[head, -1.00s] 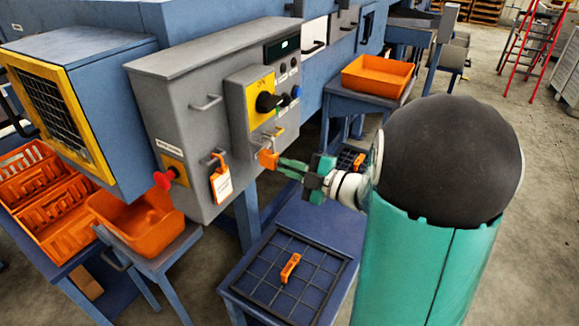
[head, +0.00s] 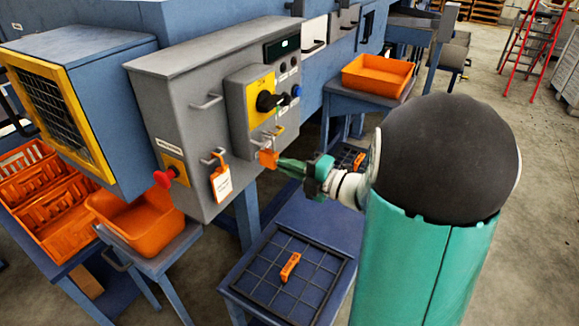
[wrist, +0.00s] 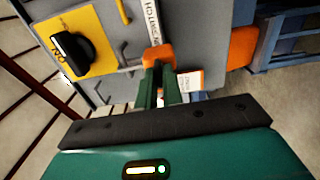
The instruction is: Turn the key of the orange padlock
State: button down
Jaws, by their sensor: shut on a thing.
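The orange padlock (head: 266,159) hangs from a hasp under the yellow switch plate on the grey control cabinet (head: 165,105). It also shows in the wrist view (wrist: 157,55), just beyond my fingertips. My gripper (head: 281,163) reaches to the padlock's underside from the right. In the wrist view its two green fingers (wrist: 158,78) are close together at the padlock's lower face. The key is hidden between the fingertips, and I cannot see its angle. A second orange padlock with a white tag (head: 222,184) hangs further left on the cabinet.
A black rotary knob (head: 267,102) sits on the yellow plate above the padlock. A red knob (head: 164,178) sticks out at the left. A blue table with a dark gridded mat (head: 262,282) and an orange-handled item (head: 290,267) stands below my arm.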

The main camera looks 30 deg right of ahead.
jog(key=c, duration=1.5)
grip_release()
jog(key=shift+c, duration=0.2)
jog(key=v, duration=1.4)
